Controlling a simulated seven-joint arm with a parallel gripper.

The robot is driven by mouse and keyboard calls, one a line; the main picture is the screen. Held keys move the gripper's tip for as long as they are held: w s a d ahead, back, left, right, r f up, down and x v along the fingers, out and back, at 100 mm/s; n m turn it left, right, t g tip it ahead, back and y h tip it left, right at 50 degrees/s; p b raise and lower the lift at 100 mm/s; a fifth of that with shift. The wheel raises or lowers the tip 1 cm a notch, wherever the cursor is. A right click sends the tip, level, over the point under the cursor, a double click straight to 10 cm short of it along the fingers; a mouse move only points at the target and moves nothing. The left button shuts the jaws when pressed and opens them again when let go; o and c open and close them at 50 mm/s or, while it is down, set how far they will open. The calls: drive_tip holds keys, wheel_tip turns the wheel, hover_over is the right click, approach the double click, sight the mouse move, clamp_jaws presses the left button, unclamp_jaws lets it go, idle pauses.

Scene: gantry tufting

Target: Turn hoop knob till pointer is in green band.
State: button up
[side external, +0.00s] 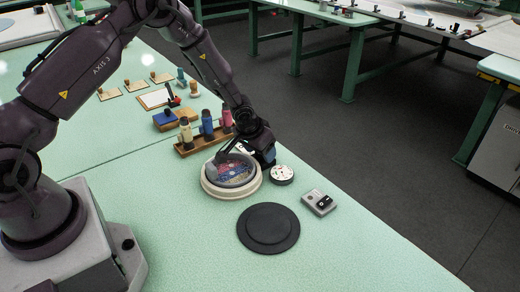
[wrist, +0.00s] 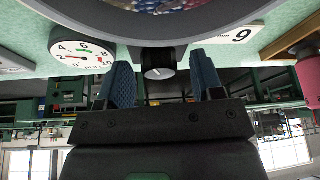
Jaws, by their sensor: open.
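The round hoop (side external: 231,188) with a pale rim holds patterned fabric on the green bench; its dark rim (wrist: 230,22) crosses the top of the wrist view. The black hoop knob (wrist: 158,62) with a white mark sticks out from the hoop. My gripper (wrist: 163,80) is open, with its blue pads either side of the knob and gaps visible beside it. In the side view my gripper (side external: 268,156) is at the hoop's far-right edge and hides the knob. The white dial (side external: 281,173) stands beside it. On the dial (wrist: 82,62), the red pointer appears near 2, outside the green band by 6.
A black round plate (side external: 268,228) and a small grey box (side external: 319,202) lie in front. A wooden rack (side external: 205,140) of coloured bottles stands behind the hoop.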

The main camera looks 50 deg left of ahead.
drive_tip(key=c, duration=0.9)
drive_tip(key=shift+m+h, duration=0.7)
drive_tip(key=shift+m, duration=0.9)
drive_tip(key=shift+s, duration=0.1)
drive_tip(key=o, duration=0.9)
drive_tip(key=shift+r, duration=0.15)
drive_tip(key=v, duration=1.2)
drive_tip(key=shift+s+r, duration=0.2)
drive_tip(key=shift+r, duration=0.1)
